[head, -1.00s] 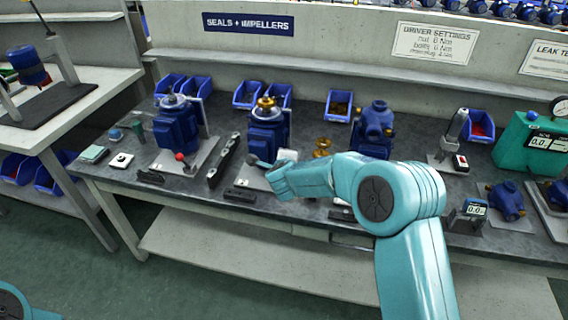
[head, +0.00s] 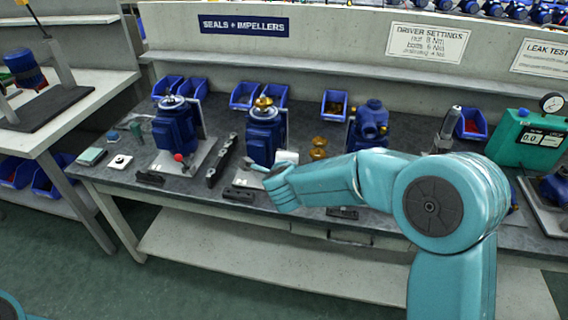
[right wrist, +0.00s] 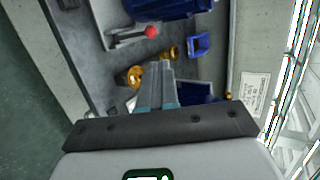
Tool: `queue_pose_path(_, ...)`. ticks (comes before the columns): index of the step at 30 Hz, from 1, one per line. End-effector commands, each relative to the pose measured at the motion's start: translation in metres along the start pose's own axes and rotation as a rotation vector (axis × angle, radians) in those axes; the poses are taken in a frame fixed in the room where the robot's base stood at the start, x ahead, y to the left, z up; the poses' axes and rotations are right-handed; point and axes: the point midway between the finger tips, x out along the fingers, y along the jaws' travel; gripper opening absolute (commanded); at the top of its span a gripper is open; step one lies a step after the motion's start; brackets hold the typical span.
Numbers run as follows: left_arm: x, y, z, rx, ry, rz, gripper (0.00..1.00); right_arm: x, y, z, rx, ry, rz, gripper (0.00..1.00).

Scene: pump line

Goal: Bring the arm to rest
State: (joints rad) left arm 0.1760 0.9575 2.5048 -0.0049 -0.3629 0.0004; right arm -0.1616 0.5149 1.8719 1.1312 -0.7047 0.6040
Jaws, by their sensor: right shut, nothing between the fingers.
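My right arm (head: 440,200) reaches in from the lower right over the front of the workbench (head: 200,205). Its gripper (head: 252,163) points away from me, in front of the middle blue pump (head: 264,130), and is partly hidden by my own wrist. In the right wrist view the two fingers (right wrist: 158,68) lie together with nothing between them. They appear above the bench, near brass parts (right wrist: 135,76); I cannot tell the exact gap. My left gripper is not in view.
A left pump (head: 175,125) with a red-knobbed lever (head: 179,157) stands beside a dark rail (head: 222,160). Brass impellers (head: 318,147) and a right pump (head: 370,122) stand close to my forearm. A green tester (head: 528,138) is at the right. The floor in front is clear.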

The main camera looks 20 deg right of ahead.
Motion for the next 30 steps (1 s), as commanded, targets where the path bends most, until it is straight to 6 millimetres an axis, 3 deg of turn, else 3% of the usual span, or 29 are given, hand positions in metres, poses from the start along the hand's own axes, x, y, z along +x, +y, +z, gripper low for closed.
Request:
queue_pose_path(13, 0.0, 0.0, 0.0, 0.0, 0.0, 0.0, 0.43, -0.003, 0.001, 0.001, 0.0, 0.0, 0.001, 0.0)
queue_pose_path(17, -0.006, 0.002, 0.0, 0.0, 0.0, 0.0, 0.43, 0.008, 0.01, -0.016, 0.0, 0.037, 0.031, 0.0)
queue_pose_path(20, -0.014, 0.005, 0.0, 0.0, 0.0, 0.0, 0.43, 0.026, 0.057, -0.042, -0.052, 0.088, 0.128, 0.0)
queue_pose_path(24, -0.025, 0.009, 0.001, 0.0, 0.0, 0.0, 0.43, 0.029, 0.169, -0.071, -0.332, 0.02, 0.334, 0.0)
queue_pose_path(26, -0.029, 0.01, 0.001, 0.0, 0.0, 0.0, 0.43, 0.017, 0.219, -0.078, -0.486, -0.069, 0.427, 0.0)
queue_pose_path(27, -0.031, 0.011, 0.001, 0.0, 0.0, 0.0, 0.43, 0.004, 0.251, -0.08, -0.589, -0.143, 0.488, 0.0)
queue_pose_path(30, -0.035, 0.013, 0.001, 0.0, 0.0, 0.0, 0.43, -0.038, 0.322, -0.082, -0.838, -0.377, 0.616, 0.0)
